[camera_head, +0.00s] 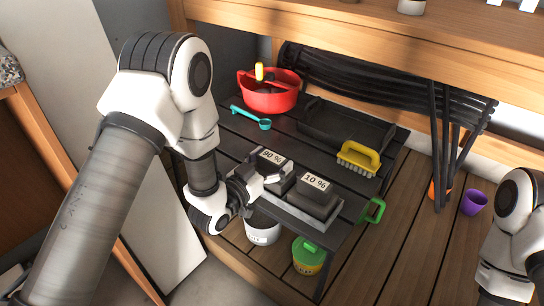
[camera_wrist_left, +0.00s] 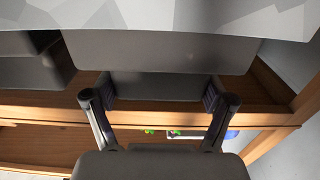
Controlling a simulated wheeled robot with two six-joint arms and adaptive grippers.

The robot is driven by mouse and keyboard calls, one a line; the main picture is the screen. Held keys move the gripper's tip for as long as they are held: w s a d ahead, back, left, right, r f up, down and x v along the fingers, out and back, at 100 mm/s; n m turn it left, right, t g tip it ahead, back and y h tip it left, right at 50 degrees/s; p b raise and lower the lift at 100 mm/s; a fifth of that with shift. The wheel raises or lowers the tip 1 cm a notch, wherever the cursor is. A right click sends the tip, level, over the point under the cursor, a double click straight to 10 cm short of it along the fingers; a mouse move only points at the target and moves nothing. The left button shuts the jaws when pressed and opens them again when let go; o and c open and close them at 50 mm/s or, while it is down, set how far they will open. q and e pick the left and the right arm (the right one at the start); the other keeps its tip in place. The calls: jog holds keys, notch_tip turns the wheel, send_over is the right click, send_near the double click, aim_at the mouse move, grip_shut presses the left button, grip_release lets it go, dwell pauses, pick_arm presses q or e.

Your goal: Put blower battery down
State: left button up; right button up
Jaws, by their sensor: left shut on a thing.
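A dark grey blower battery (camera_head: 280,181) with a pale label that seems to read "90 %" is at the front of the black slatted bench (camera_head: 232,136). My left gripper (camera_head: 258,184) is shut on its near left side. In the left wrist view a grey block face (camera_wrist_left: 155,86) lies between the two fingers of the left gripper (camera_wrist_left: 158,92). A second battery (camera_head: 313,197), labelled "10 %", stands just right of it on a light grey tray (camera_head: 325,236). Whether the held battery touches the tray is hidden. My right gripper is out of view.
On the bench are a red basket (camera_head: 268,98), a teal scoop (camera_head: 252,118), a black tray (camera_head: 340,128) and a yellow brush (camera_head: 358,158). Below are a white pot (camera_head: 263,232) and a green-lidded tin (camera_head: 308,256). A purple cup (camera_head: 474,203) stands right.

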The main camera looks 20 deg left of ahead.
pick_arm(q)
jog(key=shift+f, duration=0.4)
dwell(0.4)
jog(key=o, duration=1.5)
jog(key=shift+o, duration=0.2)
jog(key=v, duration=1.2)
grip_shut()
jog(key=shift+f, duration=0.1)
